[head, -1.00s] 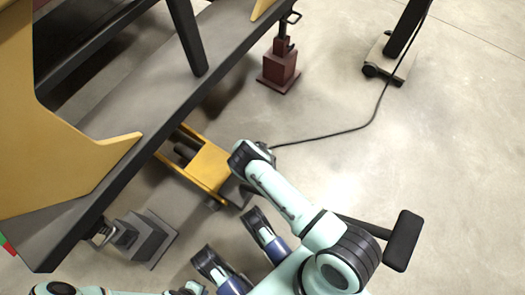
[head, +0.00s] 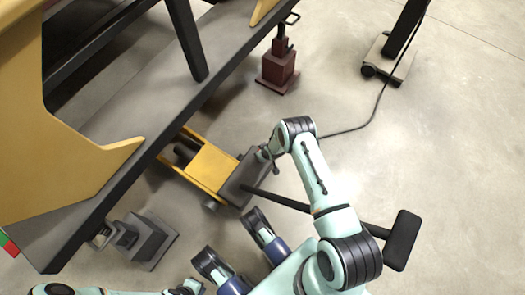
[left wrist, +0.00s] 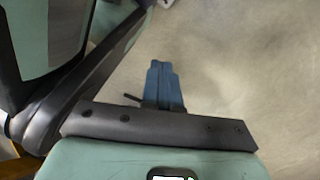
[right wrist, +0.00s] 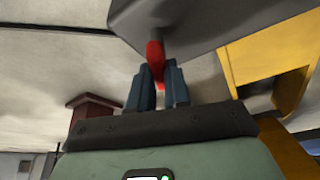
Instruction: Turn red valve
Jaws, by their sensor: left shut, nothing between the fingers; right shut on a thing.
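The red valve (right wrist: 155,58) shows in the right wrist view on a short stem under the dark grey block (right wrist: 185,20) of the yellow jack. My right gripper (right wrist: 157,80) is shut on the valve, with one blue finger on each side. In the head view the right arm bends down beside the dark grey end of the jack (head: 241,178); the valve is hidden there. My left gripper (left wrist: 162,75) is shut and empty above bare floor, its two blue fingers together. Its end shows at the bottom edge of the head view (head: 193,286).
A yellow and grey platform (head: 130,125) fills the left. A dark red jack (head: 277,70) and a grey jack (head: 147,243) stand along its edge. A black bar with a pad (head: 402,240) reaches out right. A cable runs to a wheeled stand (head: 390,58).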

